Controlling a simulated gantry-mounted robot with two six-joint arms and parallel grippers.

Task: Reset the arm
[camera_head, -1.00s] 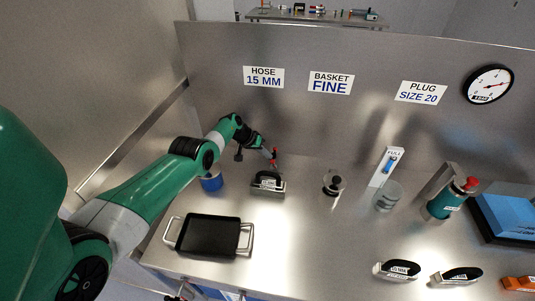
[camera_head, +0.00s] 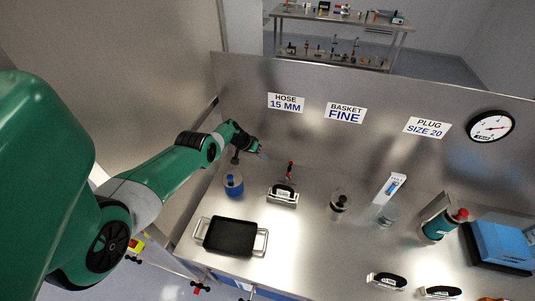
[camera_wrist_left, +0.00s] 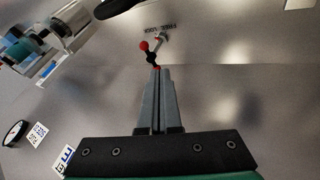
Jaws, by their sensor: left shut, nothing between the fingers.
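My left arm comes in from the left in the head view, with its gripper (camera_head: 260,154) above the back left of the steel bench. The gripper is shut and empty, its closed fingers (camera_wrist_left: 160,75) pointing ahead in the left wrist view. A small red-tipped lever (camera_head: 290,172) stands on the bench to the right of the gripper, apart from it in the head view. It also shows just beyond the fingertips in the left wrist view (camera_wrist_left: 148,50). My right gripper is not in view.
A blue container (camera_head: 233,184) and a labelled holder (camera_head: 283,195) stand below the gripper in the picture. A black tray (camera_head: 230,236) lies in front. A clear jar (camera_head: 338,205), a green cylinder (camera_head: 437,229) and a blue box (camera_head: 500,244) are farther right. A steel back panel (camera_head: 310,135) rises behind.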

